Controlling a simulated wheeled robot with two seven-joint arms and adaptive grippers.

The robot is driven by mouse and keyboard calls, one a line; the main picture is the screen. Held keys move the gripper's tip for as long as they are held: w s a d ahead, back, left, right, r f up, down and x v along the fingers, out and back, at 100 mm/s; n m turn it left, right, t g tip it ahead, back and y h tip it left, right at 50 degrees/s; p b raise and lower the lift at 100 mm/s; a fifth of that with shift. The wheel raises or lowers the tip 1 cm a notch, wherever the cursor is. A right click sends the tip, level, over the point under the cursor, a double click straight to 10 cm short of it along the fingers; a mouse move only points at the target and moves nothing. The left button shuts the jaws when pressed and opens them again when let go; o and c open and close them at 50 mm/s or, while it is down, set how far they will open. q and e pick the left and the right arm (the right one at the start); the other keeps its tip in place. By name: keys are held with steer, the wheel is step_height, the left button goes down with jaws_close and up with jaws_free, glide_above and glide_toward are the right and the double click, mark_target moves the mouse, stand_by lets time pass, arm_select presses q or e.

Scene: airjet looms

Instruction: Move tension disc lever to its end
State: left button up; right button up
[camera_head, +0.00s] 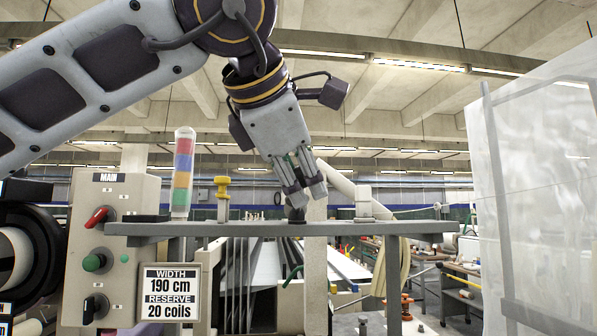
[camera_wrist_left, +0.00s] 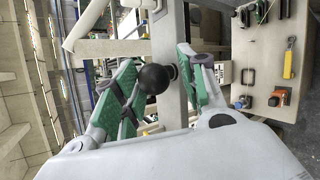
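A black ball knob (camera_wrist_left: 155,78), which looks like the end of the tension disc lever, is between the two green-padded fingers of my left gripper (camera_wrist_left: 160,80) in the left wrist view. The lever's shaft is mostly hidden. My right gripper is not in view.
A control panel (camera_head: 108,245) with knobs is at the left. A translucent panel (camera_head: 535,190) stands at the right. Space above the rail is mostly open.

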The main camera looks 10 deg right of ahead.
arm_select(q)
steer(key=shift+o, duration=0.7)
steer(key=shift+r, duration=0.1)
steer(key=shift+s+a+r, duration=0.15)
steer(key=shift+s+r, duration=0.1)
steer(key=shift+s, duration=0.05)
steer(key=v, duration=1.1)
steer(key=shift+s+f, duration=0.1)
